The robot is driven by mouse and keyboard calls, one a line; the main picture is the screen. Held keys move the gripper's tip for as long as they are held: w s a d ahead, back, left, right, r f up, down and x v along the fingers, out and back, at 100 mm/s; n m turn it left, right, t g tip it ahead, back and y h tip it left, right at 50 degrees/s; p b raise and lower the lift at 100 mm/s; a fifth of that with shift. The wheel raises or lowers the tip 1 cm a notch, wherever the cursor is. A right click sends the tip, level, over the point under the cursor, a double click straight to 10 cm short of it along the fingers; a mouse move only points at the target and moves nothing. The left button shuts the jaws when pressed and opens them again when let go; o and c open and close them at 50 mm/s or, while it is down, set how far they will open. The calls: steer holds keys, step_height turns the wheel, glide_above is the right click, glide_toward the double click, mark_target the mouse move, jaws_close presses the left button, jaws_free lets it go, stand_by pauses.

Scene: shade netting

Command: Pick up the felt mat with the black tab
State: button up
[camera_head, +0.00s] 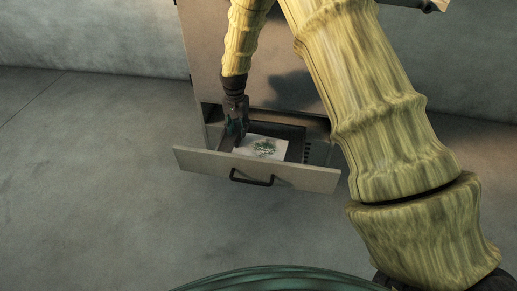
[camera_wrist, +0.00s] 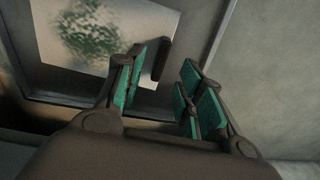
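The felt mat (camera_head: 266,148) is pale with a green leafy print and lies in the open drawer (camera_head: 310,179). In the wrist view the mat (camera_wrist: 62,48) fills the upper left, and its black tab (camera_wrist: 163,58) stands at its right edge. My gripper (camera_head: 237,134) reaches down into the left part of the drawer, at the mat's left edge in the head view. In the wrist view my gripper (camera_wrist: 162,84) has its green-padded fingers apart, with the tab seen beyond the gap between them. Nothing shows between the pads. I cannot tell whether any finger touches the tab.
The drawer has a dark handle (camera_head: 251,181) and belongs to a grey metal cabinet (camera_head: 285,85) against the wall. The cabinet face rises just behind the drawer opening. The concrete floor (camera_head: 90,180) at left and front is clear.

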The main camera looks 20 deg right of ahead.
mark_target(238, 137)
step_height(238, 137, down, 5)
steer(key=shift+b, duration=1)
jaws_close()
